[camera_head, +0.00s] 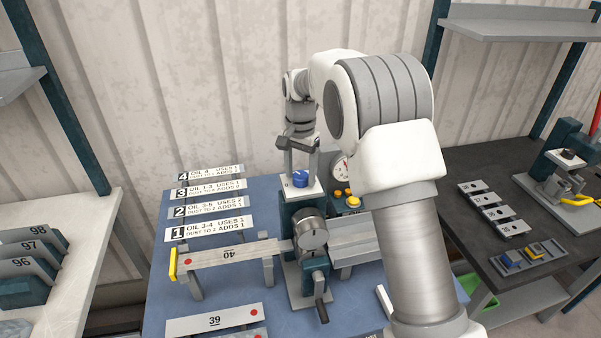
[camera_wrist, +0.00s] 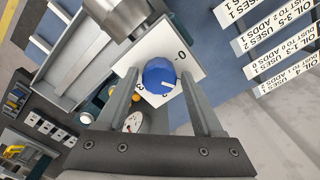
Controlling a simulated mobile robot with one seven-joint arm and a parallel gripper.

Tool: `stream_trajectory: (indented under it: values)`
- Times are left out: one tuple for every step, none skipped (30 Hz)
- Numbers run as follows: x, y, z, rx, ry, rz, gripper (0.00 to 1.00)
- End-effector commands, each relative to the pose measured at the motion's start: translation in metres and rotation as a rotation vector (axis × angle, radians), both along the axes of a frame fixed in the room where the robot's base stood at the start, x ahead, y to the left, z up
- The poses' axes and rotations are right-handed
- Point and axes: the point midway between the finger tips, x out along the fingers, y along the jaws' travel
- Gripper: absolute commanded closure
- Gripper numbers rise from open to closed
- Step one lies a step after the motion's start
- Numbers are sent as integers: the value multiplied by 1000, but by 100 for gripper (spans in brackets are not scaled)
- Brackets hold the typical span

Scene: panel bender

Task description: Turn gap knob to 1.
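The blue gap knob (camera_head: 300,178) sits on a white dial plate (camera_head: 288,188) on top of the bender's dark teal column. In the wrist view the round knob (camera_wrist: 159,74) lies between my two fingers, and its short white pointer mark is near its lower right edge. The dial plate (camera_wrist: 188,62) there shows a 0 at the upper right and a 3 at the lower left; other marks are partly hidden. My gripper (camera_head: 299,168) is above the knob, pointing down. In the wrist view my gripper (camera_wrist: 158,73) is open, with gaps on both sides of the knob.
A dial gauge (camera_head: 340,168) and yellow buttons (camera_head: 353,201) are close right of the knob. A strip marked 40 (camera_head: 228,256) lies across the bender in front. Instruction signs (camera_head: 208,230) stand at left. A grey cylinder (camera_head: 311,233) is just below the dial plate.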

Motion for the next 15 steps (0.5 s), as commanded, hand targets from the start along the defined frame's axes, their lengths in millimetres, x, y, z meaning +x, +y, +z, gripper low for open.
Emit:
stream_trajectory:
  values:
    - [0, 0, 0, 0, 1, 0, 21]
    - [0, 0, 0, 0, 1, 0, 19]
    - [0, 0, -1, 0, 1, 0, 19]
    - [0, 0, -1, 0, 1, 0, 19]
    - [-1, 0, -1, -1, 3, 0, 19]
    - [-1, 0, -1, -1, 3, 0, 19]
    - [-1, 0, -1, -1, 3, 0, 19]
    - [-1, 0, -1, -1, 3, 0, 19]
    - [-1, 0, -1, -1, 3, 0, 19]
    - [-1, 0, 0, -1, 3, 0, 19]
    - [-1, 0, 1, -1, 3, 0, 19]
    - [0, 0, 3, -1, 3, 0, 19]
    - [0, 0, 5, 0, 1, 0, 19]
    - [0, 0, 8, 0, 1, 0, 19]
    - [0, 0, 14, 0, 0, 0, 19]
